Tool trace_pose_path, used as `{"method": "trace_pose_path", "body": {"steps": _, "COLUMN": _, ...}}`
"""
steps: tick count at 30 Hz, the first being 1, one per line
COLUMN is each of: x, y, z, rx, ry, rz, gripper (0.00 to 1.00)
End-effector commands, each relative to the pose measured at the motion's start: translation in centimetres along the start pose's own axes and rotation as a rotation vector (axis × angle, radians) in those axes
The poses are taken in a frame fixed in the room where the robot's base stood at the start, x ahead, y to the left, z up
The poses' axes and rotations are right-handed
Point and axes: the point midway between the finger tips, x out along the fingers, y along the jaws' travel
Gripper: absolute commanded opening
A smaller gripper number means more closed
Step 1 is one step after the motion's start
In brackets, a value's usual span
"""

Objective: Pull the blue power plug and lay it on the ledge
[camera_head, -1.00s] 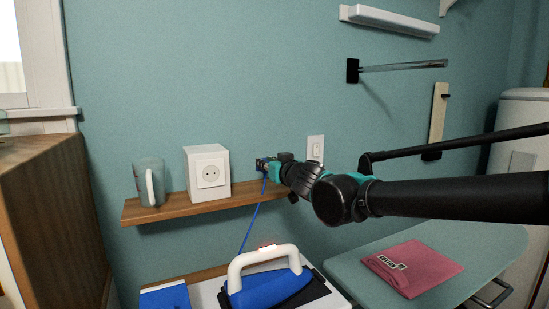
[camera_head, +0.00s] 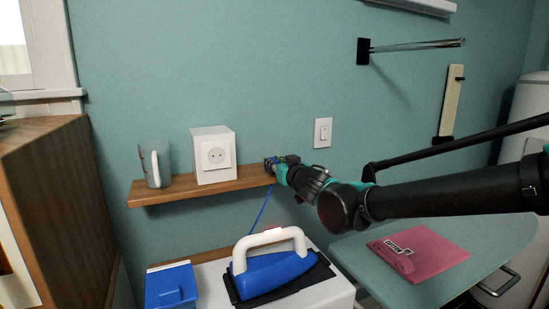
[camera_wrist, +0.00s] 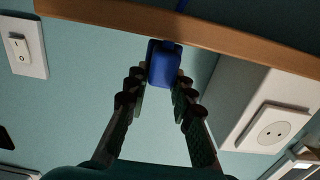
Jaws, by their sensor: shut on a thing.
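My gripper (camera_head: 275,165) is shut on the blue power plug (camera_wrist: 164,64), with a fingertip on each side of it in the wrist view. In the head view the blue plug (camera_head: 269,164) is small and partly hidden by the gripper, at the right end of the wooden ledge (camera_head: 160,197). In the wrist view the plug overlaps the edge of the ledge (camera_wrist: 235,45); I cannot tell whether they touch. The white socket box (camera_head: 213,155) stands on the ledge to the left, apart from the plug, its socket face empty. It also shows in the wrist view (camera_wrist: 240,90).
A mug (camera_head: 154,166) stands at the ledge's left. The blue cord (camera_head: 261,210) hangs toward a blue iron (camera_head: 275,272) below. A light switch (camera_head: 322,132) is on the wall. An ironing board (camera_head: 350,250) with a folded red cloth (camera_head: 425,255) is at right.

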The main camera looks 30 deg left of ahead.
Motion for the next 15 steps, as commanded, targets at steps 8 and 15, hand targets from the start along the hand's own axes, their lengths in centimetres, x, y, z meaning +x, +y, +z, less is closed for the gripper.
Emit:
{"method": "trace_pose_path", "body": {"steps": 8, "x": 0.0, "y": 0.0, "z": 0.27, "rx": 0.0, "ry": 0.0, "rz": 0.0, "gripper": 0.0}}
{"method": "trace_pose_path", "body": {"steps": 15, "x": 0.0, "y": 0.0, "z": 0.26, "rx": 0.0, "ry": 0.0, "rz": 0.0, "gripper": 0.39}}
